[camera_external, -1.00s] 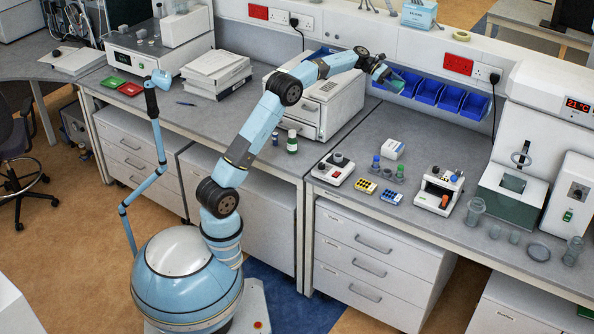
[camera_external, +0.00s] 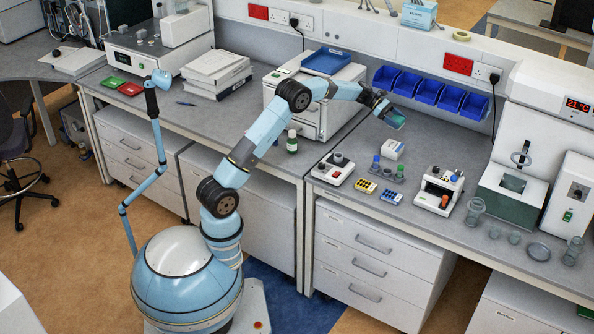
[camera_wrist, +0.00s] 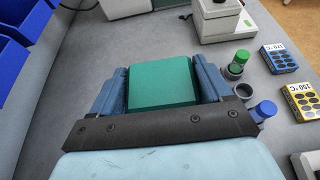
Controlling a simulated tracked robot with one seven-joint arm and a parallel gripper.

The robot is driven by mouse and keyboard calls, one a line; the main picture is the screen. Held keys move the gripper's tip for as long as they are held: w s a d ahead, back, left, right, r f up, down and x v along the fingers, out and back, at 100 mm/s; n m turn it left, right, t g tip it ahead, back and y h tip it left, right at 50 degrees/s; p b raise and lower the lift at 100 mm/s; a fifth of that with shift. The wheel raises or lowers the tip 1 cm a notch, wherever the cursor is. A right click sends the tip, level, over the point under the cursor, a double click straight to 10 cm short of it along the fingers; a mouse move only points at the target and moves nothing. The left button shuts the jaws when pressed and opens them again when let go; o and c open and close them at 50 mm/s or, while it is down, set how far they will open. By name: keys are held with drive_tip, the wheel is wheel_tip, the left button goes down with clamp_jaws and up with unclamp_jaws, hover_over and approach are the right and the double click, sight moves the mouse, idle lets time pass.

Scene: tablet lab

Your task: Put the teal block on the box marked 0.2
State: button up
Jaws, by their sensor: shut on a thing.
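My gripper (camera_external: 388,114) is shut on the teal block (camera_wrist: 162,83). In the wrist view the block fills the space between the two blue fingers. In the external view the block (camera_external: 396,121) shows at the fingertips, held in the air in front of the blue bins. A small white box (camera_external: 391,150) with blue markings stands on the bench below the gripper and a little nearer the camera. A white box edge (camera_wrist: 126,8) shows at the top of the wrist view. I cannot read 0.2 on any box.
Close to the white box are a rack of blue- and green-capped vials (camera_external: 385,170), yellow (camera_external: 365,186) and blue (camera_external: 391,196) blocks and a white device (camera_external: 438,190). Blue bins (camera_external: 430,90) line the back wall. The bench left of the vials is partly clear.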

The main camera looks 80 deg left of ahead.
sight(393, 145)
drive_tip(key=shift+f, duration=5.55)
drive_tip(key=o, duration=1)
drive_tip(key=shift+f, duration=0.1)
drive_tip(key=v, duration=0.3)
drive_tip(key=shift+r, duration=3.65)
